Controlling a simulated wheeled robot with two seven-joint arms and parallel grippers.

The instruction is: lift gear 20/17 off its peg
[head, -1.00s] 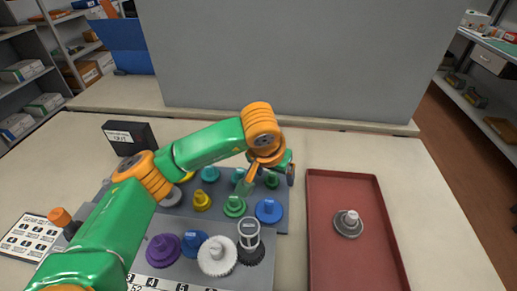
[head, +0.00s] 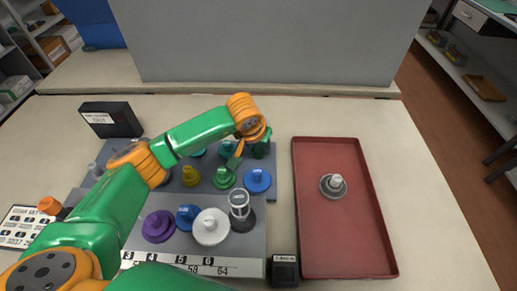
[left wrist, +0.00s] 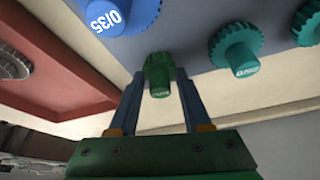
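In the left wrist view, a small dark green gear with a round knob (left wrist: 158,76) stands on the grey board, between the fingertips of my left gripper (left wrist: 160,84). The fingers are apart on either side of it; I cannot tell whether they touch it. Its label is not readable, so I cannot confirm it is gear 20/17. In the head view, a dark green gear (head: 260,150) is at the board's far right corner, partly behind my left gripper, whose fingertips are hidden there. My right gripper is not in view.
The grey board (head: 262,210) holds several coloured gears, including a blue one (head: 257,180), a green one (head: 224,178) and a white one (head: 210,226). A red tray (head: 345,240) with a grey gear (head: 333,186) is to the right. A black box (head: 111,119) stands back left.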

